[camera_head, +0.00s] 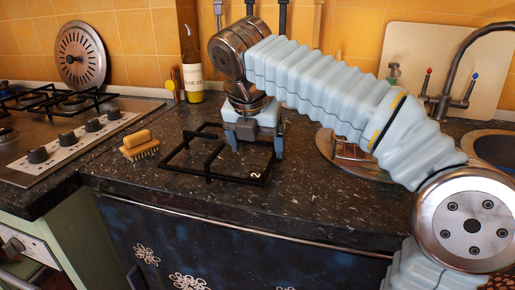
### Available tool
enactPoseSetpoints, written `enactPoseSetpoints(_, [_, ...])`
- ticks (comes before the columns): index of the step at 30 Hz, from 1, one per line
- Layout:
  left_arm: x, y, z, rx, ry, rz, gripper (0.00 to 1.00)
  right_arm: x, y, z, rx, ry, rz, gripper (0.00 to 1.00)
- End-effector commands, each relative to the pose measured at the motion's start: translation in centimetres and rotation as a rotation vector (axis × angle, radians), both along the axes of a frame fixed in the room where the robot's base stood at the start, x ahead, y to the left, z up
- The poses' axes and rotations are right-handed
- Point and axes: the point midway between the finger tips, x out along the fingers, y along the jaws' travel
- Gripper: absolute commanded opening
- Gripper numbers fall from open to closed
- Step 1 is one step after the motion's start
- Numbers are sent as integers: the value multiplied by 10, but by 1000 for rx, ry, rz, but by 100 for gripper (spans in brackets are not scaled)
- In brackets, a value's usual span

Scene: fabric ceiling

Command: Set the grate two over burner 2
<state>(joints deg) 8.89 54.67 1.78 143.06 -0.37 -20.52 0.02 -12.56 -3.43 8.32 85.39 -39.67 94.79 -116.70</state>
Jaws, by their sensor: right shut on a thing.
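The black grate (207,176), a square frame with inner bars and a white "2" at its front right corner, is at the dark countertop right of the hob. My right gripper (256,150) comes down over its right part and is shut on it. I cannot tell whether the grate touches the counter. The steel hob (62,149) is at the left, with a burner (7,133) at the left picture edge. Another black grate (48,112) sits over the hob's rear. No burner number is readable. My left gripper is not in view.
A wooden brush (139,143) lies on the counter between hob and grate. Hob knobs (67,138) line the hob's right side. A bottle (192,75) and a round perforated metal disc (80,56) stand at the back wall. A tap (449,85) and sink are at the right.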

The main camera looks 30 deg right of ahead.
Motion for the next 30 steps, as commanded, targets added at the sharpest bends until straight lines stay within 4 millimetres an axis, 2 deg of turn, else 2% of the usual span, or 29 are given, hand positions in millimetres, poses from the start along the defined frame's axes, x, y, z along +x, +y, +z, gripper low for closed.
enactPoseSetpoints(11, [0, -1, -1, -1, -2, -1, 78, 1, -2, -5, 0, 0, -1, 32])
enactPoseSetpoints(12, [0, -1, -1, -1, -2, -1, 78, 1, -1, -5, 0, 1, 0, 92])
enactPoseSetpoints(14, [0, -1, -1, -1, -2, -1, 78, 1, -1, -4, 0, 1, 0, 100])
enactPoseSetpoints(23, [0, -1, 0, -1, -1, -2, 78, 1, 0, 2, 0, -1, 0, 100])
enactPoseSetpoints(30, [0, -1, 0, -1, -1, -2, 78, -9, 13, 40, 1, -3, 2, 100])
